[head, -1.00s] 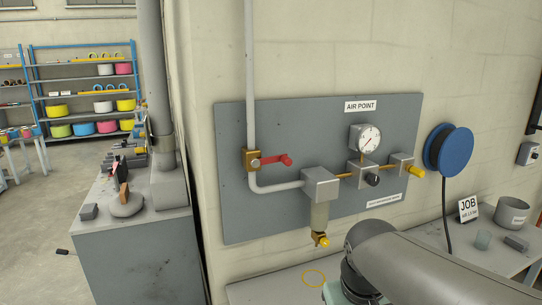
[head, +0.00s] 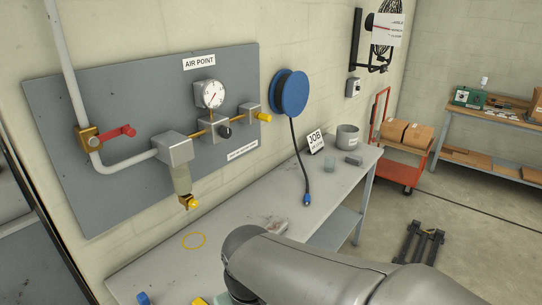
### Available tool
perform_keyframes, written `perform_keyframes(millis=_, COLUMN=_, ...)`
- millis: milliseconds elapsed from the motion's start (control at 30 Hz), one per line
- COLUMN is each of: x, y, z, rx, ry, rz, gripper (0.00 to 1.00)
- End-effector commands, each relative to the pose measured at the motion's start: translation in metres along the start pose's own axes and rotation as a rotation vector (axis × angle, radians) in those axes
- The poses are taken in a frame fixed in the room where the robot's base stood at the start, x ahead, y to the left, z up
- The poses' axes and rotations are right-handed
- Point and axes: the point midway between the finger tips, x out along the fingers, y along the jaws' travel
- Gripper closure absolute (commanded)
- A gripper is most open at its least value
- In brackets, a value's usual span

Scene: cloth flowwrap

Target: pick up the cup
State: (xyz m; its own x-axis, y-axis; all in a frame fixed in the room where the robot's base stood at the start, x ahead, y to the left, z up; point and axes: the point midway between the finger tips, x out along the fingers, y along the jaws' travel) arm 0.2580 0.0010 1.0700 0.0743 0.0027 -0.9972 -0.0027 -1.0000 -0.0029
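A small pale green, cup-like vessel (head: 329,165) stands on the grey bench near its far right end. A larger grey round container (head: 347,138) with a dark mouth stands just behind it to the right. Which of the two is the cup I cannot tell for sure. My arm crosses the lower right of the picture and covers part of the bench front. My gripper's fingers cannot be made out.
The grey bench (head: 240,222) has a yellow ring marking (head: 194,240). A JOB card (head: 315,141), a dark block (head: 353,160) and a hanging hose end (head: 306,200) are near the vessels. A red cart (head: 402,172) stands beyond.

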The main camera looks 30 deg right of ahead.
Motion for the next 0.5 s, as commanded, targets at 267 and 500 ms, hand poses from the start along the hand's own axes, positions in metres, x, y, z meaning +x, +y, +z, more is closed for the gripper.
perform_keyframes(millis=267, x=-0.0001, y=0.0, z=-0.0002, rx=0.0, ry=0.0, rz=0.0, gripper=1.0)
perform_keyframes(millis=500, x=-0.0001, y=0.0, z=-0.0002, rx=0.0, ry=0.0, rz=0.0, gripper=0.67)
